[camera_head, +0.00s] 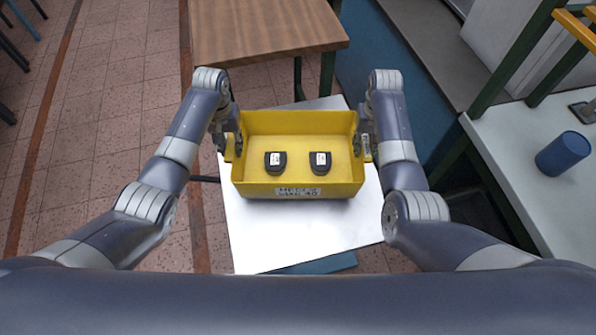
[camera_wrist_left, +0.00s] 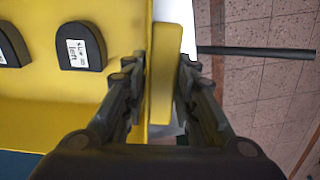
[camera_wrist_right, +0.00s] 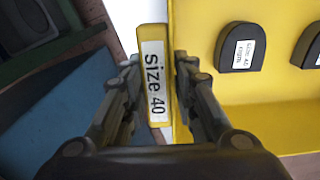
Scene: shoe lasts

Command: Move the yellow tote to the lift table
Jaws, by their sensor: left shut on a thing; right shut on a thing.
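The yellow tote (camera_head: 298,188) is in the middle of the head view, above or on a white table top (camera_head: 260,235); I cannot tell whether it touches. Two dark shoe lasts with white labels, a left one (camera_head: 275,162) and a right one (camera_head: 320,162), lie inside it. My left gripper (camera_head: 237,145) is shut on the tote's left side; the left wrist view shows its fingers on either side of a yellow flange (camera_wrist_left: 165,75). My right gripper (camera_head: 359,145) is shut on the right side, around a flange labelled "size 40" (camera_wrist_right: 154,75).
A wooden table (camera_head: 265,30) stands beyond the white top. At the right is a pale bench (camera_head: 545,190) with a blue cylinder (camera_head: 563,154) and a green frame. Tiled floor (camera_head: 110,100) is open at the left. A dark bar shows in the left wrist view (camera_wrist_left: 255,52).

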